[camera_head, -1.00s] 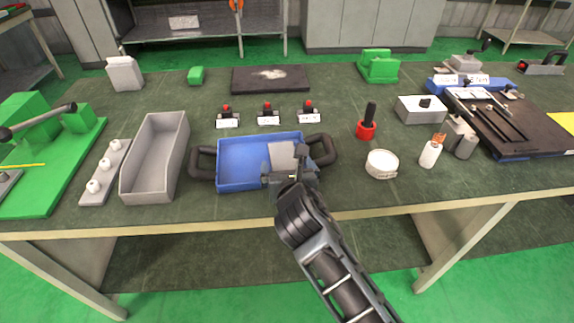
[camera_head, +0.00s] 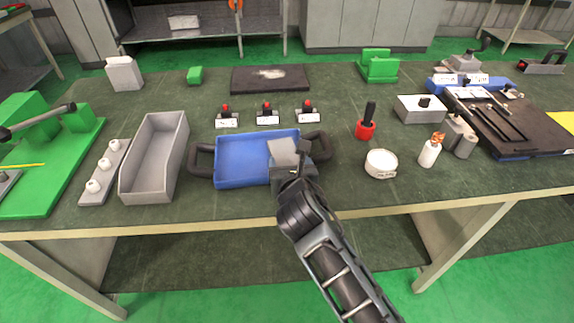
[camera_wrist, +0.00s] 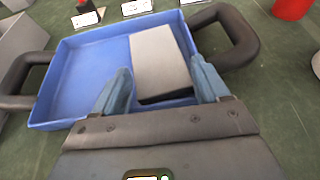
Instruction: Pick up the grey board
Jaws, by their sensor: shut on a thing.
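The grey board (camera_wrist: 160,60) is a flat light grey block at the right side of the blue tray (camera_wrist: 75,75). It also shows in the head view (camera_head: 283,150), partly hidden by my gripper. My gripper (camera_wrist: 161,87) has its two blue-grey fingers on either side of the board's near end and is shut on it. A dark shadow lies under the board's near edge. I cannot tell whether the board is clear of the tray floor. In the head view my gripper (camera_head: 291,168) is over the tray's right part.
The tray has dark handles (camera_head: 201,160) at both ends. A grey open bin (camera_head: 156,160) stands to its left. A red-based black-handled tool (camera_head: 367,122) and a white round container (camera_head: 381,164) stand to the right. Several small switch boxes (camera_head: 267,115) sit behind.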

